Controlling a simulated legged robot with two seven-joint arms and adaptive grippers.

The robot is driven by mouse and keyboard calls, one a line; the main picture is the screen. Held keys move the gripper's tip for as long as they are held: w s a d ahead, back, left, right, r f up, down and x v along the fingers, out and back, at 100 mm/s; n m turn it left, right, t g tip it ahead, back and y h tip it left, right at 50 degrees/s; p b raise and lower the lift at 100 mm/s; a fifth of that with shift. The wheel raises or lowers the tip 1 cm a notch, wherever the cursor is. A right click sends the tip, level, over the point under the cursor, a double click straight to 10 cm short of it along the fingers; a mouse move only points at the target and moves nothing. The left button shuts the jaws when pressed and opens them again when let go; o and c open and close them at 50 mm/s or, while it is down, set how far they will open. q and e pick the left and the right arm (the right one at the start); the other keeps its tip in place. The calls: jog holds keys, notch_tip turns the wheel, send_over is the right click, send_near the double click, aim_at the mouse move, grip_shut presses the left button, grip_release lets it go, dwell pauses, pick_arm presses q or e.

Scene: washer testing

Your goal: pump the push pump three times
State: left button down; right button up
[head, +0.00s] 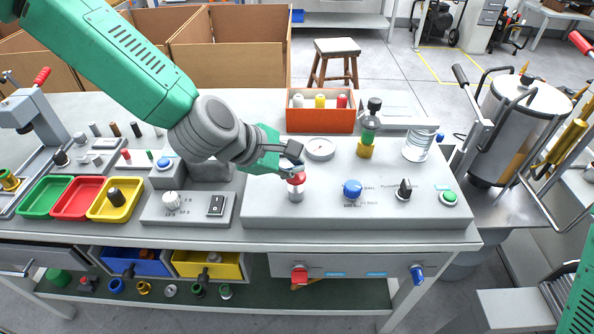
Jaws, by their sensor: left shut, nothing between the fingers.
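The push pump (296,190) appears to be the small grey cylinder with a red cap, upright on the left part of the grey test panel (330,215). My left gripper (291,170) is shut and empty, with its fingertips right above the red cap. The fingers hide part of the cap's top. I cannot tell whether they touch it. My right gripper is out of the picture.
A blue knob (352,189), a black knob (404,189) and a green button (449,197) sit right of the pump. A gauge (320,148) and an orange box (320,117) stand behind. A switch box (187,208) is to the left.

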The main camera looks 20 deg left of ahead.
pick_arm(q)
jog(key=shift+r+p, duration=2.6)
jog(key=shift+r, duration=0.45)
jog(key=shift+f, duration=0.1)
